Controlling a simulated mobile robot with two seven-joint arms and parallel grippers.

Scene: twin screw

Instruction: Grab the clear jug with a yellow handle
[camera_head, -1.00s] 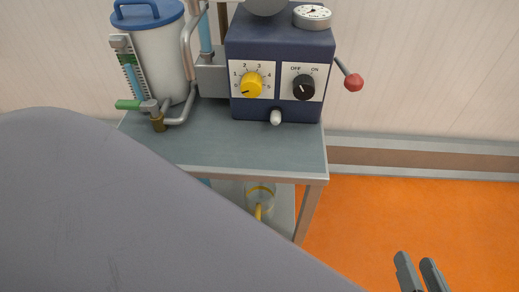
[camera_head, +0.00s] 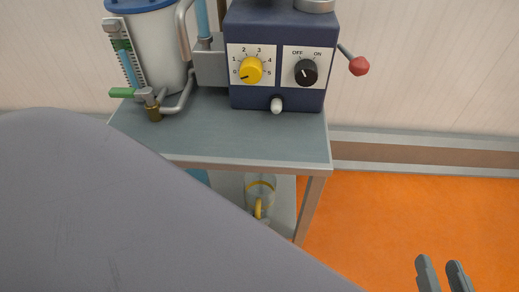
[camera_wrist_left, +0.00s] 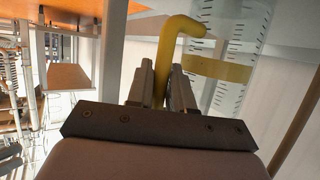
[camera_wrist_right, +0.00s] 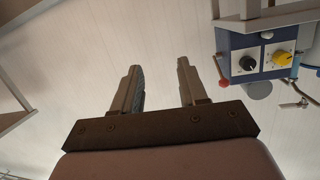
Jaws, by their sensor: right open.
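The clear jug (camera_head: 262,189) stands on the lower shelf of the cart, and its yellow handle (camera_head: 258,208) faces toward me. My grey arm hides part of that shelf in the head view. In the left wrist view, my left gripper (camera_wrist_left: 162,72) has its fingers drawn in on both sides of the yellow handle (camera_wrist_left: 184,24), shut on it. The clear jug wall with its scale marks (camera_wrist_left: 232,70) is just to the right. My right gripper (camera_head: 441,270) is open and empty at the lower right of the head view; it also shows in the right wrist view (camera_wrist_right: 158,82).
The cart top (camera_head: 240,135) above the jug carries a blue machine (camera_head: 275,70) with dials and a red-knobbed lever, and a white tank (camera_head: 158,50). A cart leg (camera_head: 311,208) stands right of the jug. The orange floor (camera_head: 400,215) on the right is clear.

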